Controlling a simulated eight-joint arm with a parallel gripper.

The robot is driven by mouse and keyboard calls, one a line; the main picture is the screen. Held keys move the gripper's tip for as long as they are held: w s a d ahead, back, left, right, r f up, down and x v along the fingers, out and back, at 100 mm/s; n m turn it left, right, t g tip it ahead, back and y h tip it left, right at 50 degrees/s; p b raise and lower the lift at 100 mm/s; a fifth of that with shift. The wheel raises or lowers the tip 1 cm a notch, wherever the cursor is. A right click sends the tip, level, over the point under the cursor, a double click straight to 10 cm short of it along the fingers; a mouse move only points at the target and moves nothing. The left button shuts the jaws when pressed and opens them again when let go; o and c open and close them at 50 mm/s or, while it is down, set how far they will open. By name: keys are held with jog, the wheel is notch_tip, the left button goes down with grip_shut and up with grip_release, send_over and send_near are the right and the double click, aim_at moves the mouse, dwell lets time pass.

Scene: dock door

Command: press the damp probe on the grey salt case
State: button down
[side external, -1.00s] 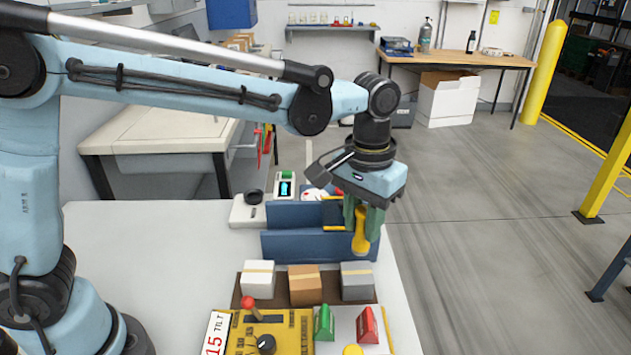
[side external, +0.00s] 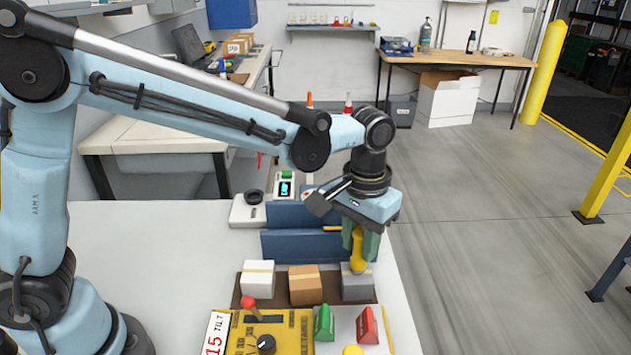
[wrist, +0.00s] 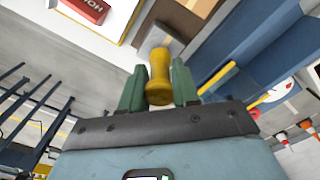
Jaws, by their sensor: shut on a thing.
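My gripper (side external: 361,245) has green fingers and is shut on a yellow probe (side external: 357,256). The probe hangs down with its lower end at the top of the grey case (side external: 358,287); I cannot tell whether they touch. The grey case is the rightmost of three boxes on a brown mat (side external: 328,300). In the wrist view the probe (wrist: 159,75) stands between the green fingers (wrist: 158,88), and its end covers part of the grey case (wrist: 157,38).
A white box (side external: 257,280) and a brown box (side external: 305,285) stand left of the grey case. A blue divider (side external: 305,246) rises behind. In front are a yellow panel (side external: 285,335) with a red knob, a green block (side external: 324,323) and a red block (side external: 367,325).

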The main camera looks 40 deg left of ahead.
jog(key=shift+f, duration=0.6)
dwell(1.6)
jog(key=shift+r, duration=3.55)
